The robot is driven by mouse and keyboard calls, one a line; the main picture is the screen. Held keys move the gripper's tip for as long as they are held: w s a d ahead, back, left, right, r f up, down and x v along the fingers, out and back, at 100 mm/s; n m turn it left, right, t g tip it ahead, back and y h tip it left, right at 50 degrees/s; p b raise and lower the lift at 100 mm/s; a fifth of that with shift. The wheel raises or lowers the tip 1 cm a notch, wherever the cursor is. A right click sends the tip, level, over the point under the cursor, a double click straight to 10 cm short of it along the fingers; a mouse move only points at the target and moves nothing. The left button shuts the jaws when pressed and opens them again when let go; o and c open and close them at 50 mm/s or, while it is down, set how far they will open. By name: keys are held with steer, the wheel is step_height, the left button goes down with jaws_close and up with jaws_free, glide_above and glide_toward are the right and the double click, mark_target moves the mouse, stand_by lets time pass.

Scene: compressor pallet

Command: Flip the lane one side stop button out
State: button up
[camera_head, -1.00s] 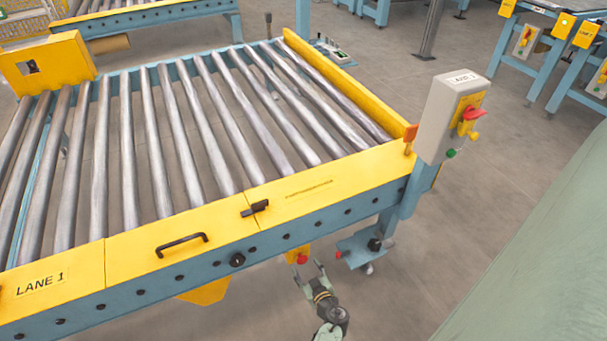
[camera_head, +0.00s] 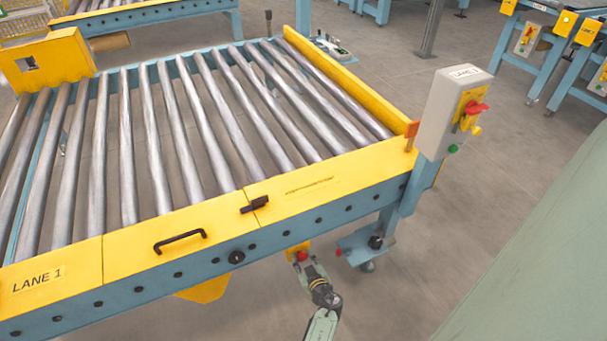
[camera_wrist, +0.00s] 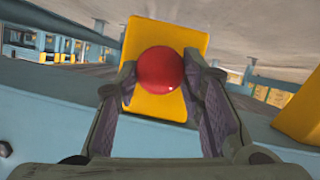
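The side stop button is a round red knob on a yellow box (camera_wrist: 165,35), under the front rail of lane one. In the wrist view the red button (camera_wrist: 161,69) sits between my two fingertips. In the head view the red button (camera_head: 302,256) and its yellow box (camera_head: 292,249) show just below the blue rail. My gripper (camera_wrist: 161,68) is open, with one finger on each side of the button and only a narrow gap to each. Whether either finger touches it I cannot tell. In the head view my gripper (camera_head: 305,263) partly overlaps the button.
Lane one's roller conveyor (camera_head: 180,240) has a blue side rail just above my gripper. A blue leg with a foot plate (camera_head: 365,246) stands to the right. Open floor lies to the right.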

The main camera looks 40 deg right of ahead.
jaws_close()
steer(key=shift+s, duration=0.1)
stand_by(0.3)
steer(key=shift+s+a+r+p, duration=0.15)
steer(key=shift+s+p, duration=0.25)
steer(key=shift+p, duration=0.5)
steer(key=shift+s+f, duration=0.15)
steer(key=shift+f, duration=0.1)
steer(key=o, duration=0.6)
jaws_free()
steer(key=shift+r, duration=0.1)
steer(key=v, duration=0.7)
steer(key=shift+s+a, duration=0.1)
steer(key=shift+s, duration=0.15)
